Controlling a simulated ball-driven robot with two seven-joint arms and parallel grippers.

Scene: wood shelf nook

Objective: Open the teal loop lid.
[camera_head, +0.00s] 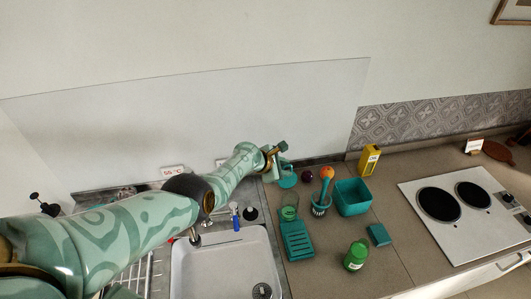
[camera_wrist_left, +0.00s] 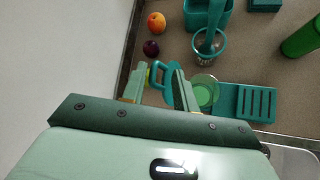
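The teal loop (camera_wrist_left: 163,72) of the lid shows in the left wrist view, upper middle, between the two fingers of my left gripper (camera_wrist_left: 160,82). The fingers stand apart and the gripper looks open. The right finger overlaps or lies close beside the loop; I cannot tell whether it touches. In the head view a teal round piece (camera_head: 287,181) shows just below my left gripper (camera_head: 277,158), near the back of the counter. The gripper and arm hide part of it, and whether the lid is raised is not clear. My right gripper is not in view.
Close by are a green glass (camera_head: 289,211), a teal slotted dish (camera_head: 297,241), a brush in a holder (camera_head: 322,203), a teal bin (camera_head: 353,197), a plum (camera_head: 307,176) and a green bottle (camera_head: 356,255). The sink (camera_head: 225,265) lies in front.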

